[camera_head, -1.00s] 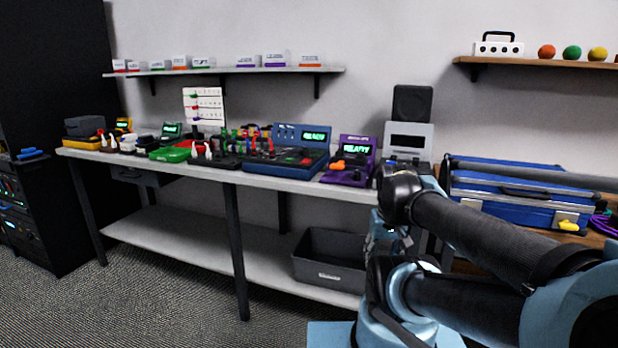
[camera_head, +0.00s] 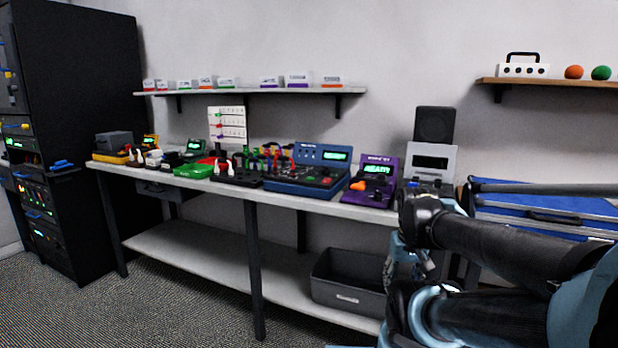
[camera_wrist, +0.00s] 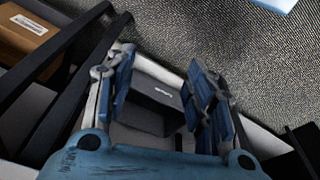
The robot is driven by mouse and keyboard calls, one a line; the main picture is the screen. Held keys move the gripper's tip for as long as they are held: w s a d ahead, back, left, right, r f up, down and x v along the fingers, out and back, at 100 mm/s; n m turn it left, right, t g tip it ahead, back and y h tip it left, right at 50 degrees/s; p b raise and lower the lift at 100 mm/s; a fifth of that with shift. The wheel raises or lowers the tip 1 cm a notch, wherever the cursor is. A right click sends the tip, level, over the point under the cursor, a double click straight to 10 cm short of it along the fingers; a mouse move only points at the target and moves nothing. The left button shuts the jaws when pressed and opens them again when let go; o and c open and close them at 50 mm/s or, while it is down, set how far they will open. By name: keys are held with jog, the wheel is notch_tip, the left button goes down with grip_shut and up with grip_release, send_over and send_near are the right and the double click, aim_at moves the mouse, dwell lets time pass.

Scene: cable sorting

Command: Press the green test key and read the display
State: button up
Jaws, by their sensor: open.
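A blue tester (camera_head: 300,174) with a lit green display (camera_head: 336,156) stands on the long bench; the display's text is too small to read now. A red button (camera_head: 326,181) shows on its panel. A purple tester (camera_head: 369,184) stands to its right, its green display (camera_head: 377,170) seeming to read "READY", with an orange part at its left. I cannot make out a green test key on either tester. My gripper (camera_wrist: 163,75) is open and empty in the wrist view, pointing down over the floor and lower shelf, away from both testers.
A grey bin (camera_head: 348,283) sits on the bench's lower shelf (camera_head: 210,252). A grey device (camera_head: 430,165) stands right of the purple tester. A blue case (camera_head: 550,208) lies farther right. A green tray (camera_head: 194,170) and cable holders crowd the bench's left. Carpet in front is clear.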

dwell(0.3)
grip_shut()
dwell(1.2)
